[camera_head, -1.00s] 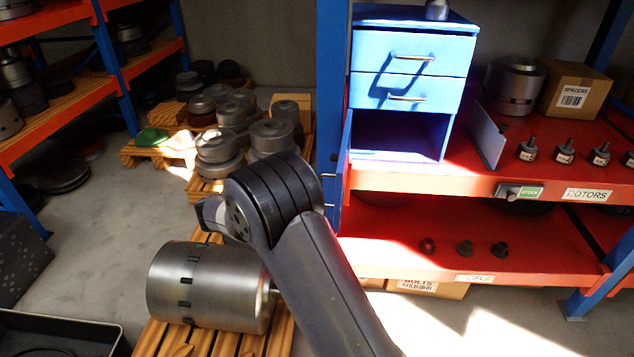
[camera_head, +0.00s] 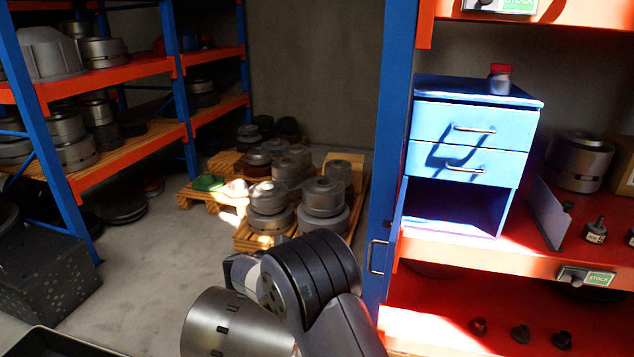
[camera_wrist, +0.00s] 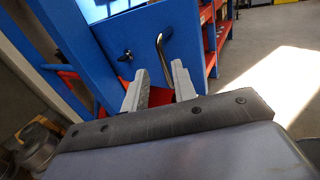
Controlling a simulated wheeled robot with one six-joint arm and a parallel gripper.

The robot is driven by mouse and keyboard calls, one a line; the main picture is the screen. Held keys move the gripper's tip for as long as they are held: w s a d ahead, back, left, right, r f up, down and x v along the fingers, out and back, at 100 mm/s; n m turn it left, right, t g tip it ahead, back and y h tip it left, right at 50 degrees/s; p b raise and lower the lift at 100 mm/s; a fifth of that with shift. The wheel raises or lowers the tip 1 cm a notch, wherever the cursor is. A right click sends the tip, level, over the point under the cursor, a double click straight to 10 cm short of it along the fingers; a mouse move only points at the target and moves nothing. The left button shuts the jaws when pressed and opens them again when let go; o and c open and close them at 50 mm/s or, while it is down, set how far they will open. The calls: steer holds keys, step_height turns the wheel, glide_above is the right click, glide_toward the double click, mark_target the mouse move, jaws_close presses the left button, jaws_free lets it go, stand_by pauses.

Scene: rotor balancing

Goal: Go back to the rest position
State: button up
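My arm rises from the bottom middle of the head view; its bent joint (camera_head: 308,275) stands in front of the blue shelf post and the pallets. My gripper is hidden in that view. In the wrist view my gripper (camera_wrist: 159,72) has its two grey fingers apart with nothing held between them. A metal handle (camera_wrist: 163,50) on a blue panel (camera_wrist: 190,42) shows just beyond the fingertips; I cannot tell the exact gap.
A blue cabinet (camera_head: 478,98) with two shut drawers and an open lower compartment stands on the red shelf (camera_head: 490,258). A steel rotor (camera_head: 225,325) lies beside my arm. Loaded pallets (camera_head: 245,238) stand behind. Bare floor (camera_head: 165,250) shows at left.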

mark_target(370, 248)
steer(key=x, duration=0.9)
steer(key=shift+p, duration=0.35)
steer(key=shift+d, duration=0.15)
steer(key=shift+s+d, duration=0.1)
steer(key=shift+d, duration=0.1)
steer(key=shift+a, duration=0.1)
